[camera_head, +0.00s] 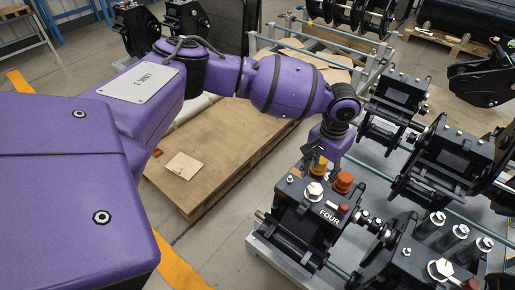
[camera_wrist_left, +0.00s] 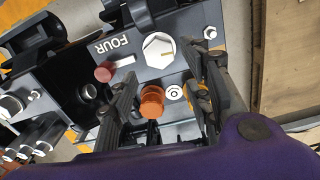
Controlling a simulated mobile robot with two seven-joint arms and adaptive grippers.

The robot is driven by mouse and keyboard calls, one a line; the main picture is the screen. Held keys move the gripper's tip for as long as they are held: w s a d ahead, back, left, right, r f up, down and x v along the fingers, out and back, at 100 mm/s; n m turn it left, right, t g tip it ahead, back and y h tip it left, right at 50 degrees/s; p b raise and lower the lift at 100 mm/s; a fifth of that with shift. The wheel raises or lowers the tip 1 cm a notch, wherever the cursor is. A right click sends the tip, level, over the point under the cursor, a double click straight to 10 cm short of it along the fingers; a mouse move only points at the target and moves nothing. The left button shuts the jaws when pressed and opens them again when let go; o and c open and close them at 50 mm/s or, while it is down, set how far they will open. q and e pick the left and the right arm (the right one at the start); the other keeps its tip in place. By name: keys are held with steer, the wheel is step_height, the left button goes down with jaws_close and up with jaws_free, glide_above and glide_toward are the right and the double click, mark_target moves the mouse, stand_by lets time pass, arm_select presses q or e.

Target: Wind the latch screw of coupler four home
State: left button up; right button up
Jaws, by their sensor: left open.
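Coupler four (camera_head: 308,217) is a black block marked FOUR, at the lower middle of the head view. On its top is a silver hex screw head (camera_head: 314,190), which looks large in the left wrist view (camera_wrist_left: 158,50). An orange cap (camera_head: 344,181) and a yellow-orange cap (camera_head: 320,168) stand behind it, and a red knob (camera_head: 343,208) beside the label. My left gripper (camera_wrist_left: 172,68) is open, its fingers apart on either side of the screw head and caps. I cannot tell if a finger touches anything. My right gripper is not in view.
Other black couplers (camera_head: 447,155) stand close on the right along blue-grey rails. More silver bolts (camera_head: 437,217) rise at the lower right. A wooden pallet (camera_head: 225,150) with a small board (camera_head: 184,165) lies on the floor behind my left arm.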

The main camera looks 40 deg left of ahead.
mark_target(317, 190)
arm_select(q)
steer(key=shift+s+d+f, duration=0.15)
steer(key=shift+s+f, duration=0.05)
steer(key=shift+f, duration=0.25)
steer(key=shift+s+d+f, duration=0.15)
steer(key=shift+f, duration=0.45)
steer(key=shift+s+d+f, duration=0.15)
steer(key=shift+f, duration=0.45)
steer(key=f, duration=0.4)
steer(key=shift+w+a+b, duration=0.1)
steer(key=shift+a+b, duration=0.1)
steer(key=shift+b, duration=0.1)
steer(key=shift+f, duration=0.3)
steer(key=shift+c, duration=0.2)
steer(key=shift+d, duration=0.1)
steer(key=c, duration=1)
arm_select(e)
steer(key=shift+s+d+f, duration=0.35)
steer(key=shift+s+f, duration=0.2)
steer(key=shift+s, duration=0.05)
arm_select(q)
steer(key=shift+r+m, duration=0.1)
steer(key=shift+m, duration=0.2)
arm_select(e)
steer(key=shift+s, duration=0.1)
